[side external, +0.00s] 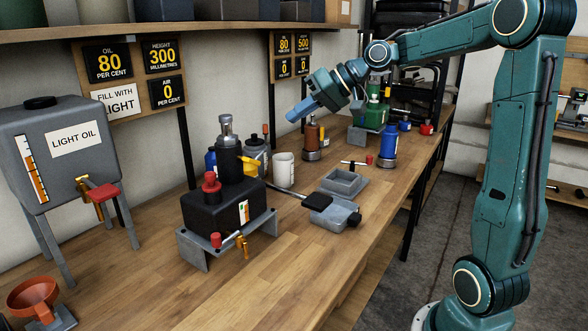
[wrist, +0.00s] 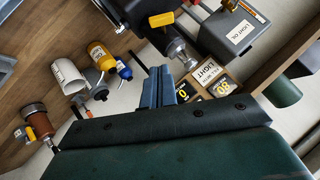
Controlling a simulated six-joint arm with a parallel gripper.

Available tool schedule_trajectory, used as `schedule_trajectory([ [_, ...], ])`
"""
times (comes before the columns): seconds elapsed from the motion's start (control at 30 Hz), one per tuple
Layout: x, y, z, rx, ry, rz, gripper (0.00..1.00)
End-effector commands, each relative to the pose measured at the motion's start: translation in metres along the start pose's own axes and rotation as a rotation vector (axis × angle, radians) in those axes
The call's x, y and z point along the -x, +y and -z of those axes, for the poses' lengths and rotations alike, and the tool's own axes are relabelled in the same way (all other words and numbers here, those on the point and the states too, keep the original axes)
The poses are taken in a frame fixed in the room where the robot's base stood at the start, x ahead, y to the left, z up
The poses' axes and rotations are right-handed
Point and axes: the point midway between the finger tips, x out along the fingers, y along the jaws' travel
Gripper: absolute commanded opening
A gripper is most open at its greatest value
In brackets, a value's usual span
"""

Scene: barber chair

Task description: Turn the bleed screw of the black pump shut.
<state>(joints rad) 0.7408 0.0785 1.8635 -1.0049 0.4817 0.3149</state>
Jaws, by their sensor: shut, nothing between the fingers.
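The black pump (side external: 215,208) stands on a grey bracket at the near left of the bench in the side view. A black cylinder with a metal rod rises from it, and a red knob (side external: 211,184) sits on its top. A small red knob (side external: 215,240) and a brass fitting (side external: 242,247) are low at its front. I cannot tell for certain which part is the bleed screw. My gripper (side external: 294,116) is shut and empty, high above the bench, right of the pump and apart from it. Its blue fingers (wrist: 158,82) also show in the wrist view.
A grey light oil tank (side external: 62,150) stands left, with an orange funnel (side external: 33,294) before it. A white cup (side external: 284,170), a grey tray (side external: 344,183) and several bottles stand right of the pump. A shelf (side external: 150,28) overhangs the back. The front wood is clear.

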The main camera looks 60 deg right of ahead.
Motion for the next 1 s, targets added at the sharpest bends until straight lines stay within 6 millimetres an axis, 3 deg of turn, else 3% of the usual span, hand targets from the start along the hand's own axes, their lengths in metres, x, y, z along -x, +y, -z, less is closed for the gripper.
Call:
schedule_trajectory([
  [0.53,-0.082,-0.001,-0.001,0.0,-0.005,0.003,0.0],
  [0.7,-0.096,0.0,-0.018,-0.001,-0.004,0.001,0.0],
  [1.0,-0.107,0.0,-0.028,0.0,-0.001,0.0,0.0],
])
